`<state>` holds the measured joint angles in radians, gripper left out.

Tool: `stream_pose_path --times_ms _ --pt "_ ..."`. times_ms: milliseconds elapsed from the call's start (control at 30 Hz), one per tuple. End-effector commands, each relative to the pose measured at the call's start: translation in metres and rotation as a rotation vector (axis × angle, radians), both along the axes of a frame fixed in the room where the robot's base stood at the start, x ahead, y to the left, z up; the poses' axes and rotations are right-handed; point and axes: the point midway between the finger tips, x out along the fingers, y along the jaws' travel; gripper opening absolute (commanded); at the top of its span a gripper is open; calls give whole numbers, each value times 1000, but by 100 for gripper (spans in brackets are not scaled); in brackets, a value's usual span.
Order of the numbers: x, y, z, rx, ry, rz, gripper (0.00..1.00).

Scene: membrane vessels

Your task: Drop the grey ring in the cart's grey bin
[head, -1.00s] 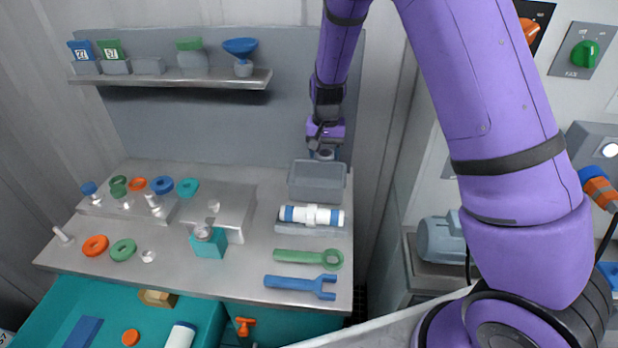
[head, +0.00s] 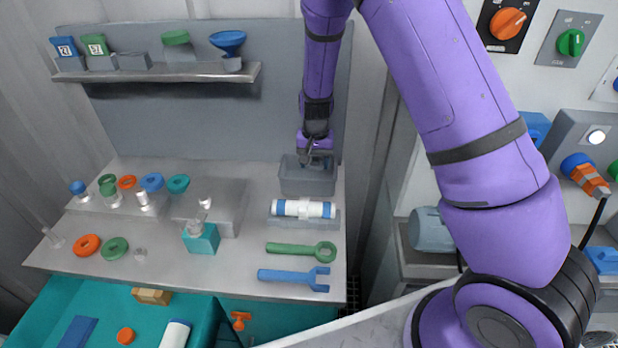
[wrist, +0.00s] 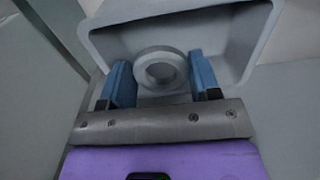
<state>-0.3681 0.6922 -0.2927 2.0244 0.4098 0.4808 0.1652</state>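The grey bin (head: 307,185) is an open box at the back right of the work surface. My gripper (head: 315,163) reaches down into the bin's mouth. In the wrist view, the two blue fingers of my gripper (wrist: 159,72) stand apart inside the bin (wrist: 120,42). The grey ring (wrist: 141,71) lies between and just beyond the fingertips, against the bin's inside. Narrow gaps show between the ring and both fingers, so the gripper looks open. In the head view the ring is hard to make out behind the gripper and the bin wall.
A white and blue cylinder (head: 290,207) lies in a holder in front of the bin, with green (head: 290,249) and blue (head: 285,275) wrenches nearer. A shelf (head: 200,77) hangs on the back panel. Several rings and pegs are at the left.

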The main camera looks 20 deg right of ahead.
Motion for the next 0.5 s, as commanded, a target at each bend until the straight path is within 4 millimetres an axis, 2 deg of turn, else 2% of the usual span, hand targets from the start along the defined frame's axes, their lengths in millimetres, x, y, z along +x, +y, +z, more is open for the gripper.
stream_pose_path --times_ms 33,100,133,367,500 --pt "0 0 0 0 0 0 68" --pt "0 0 0 0 0 0 84" --pt "0 0 0 0 0 0 86" --pt "0 0 0 0 0 0 86" --pt "1 0 8 0 -2 1 86"
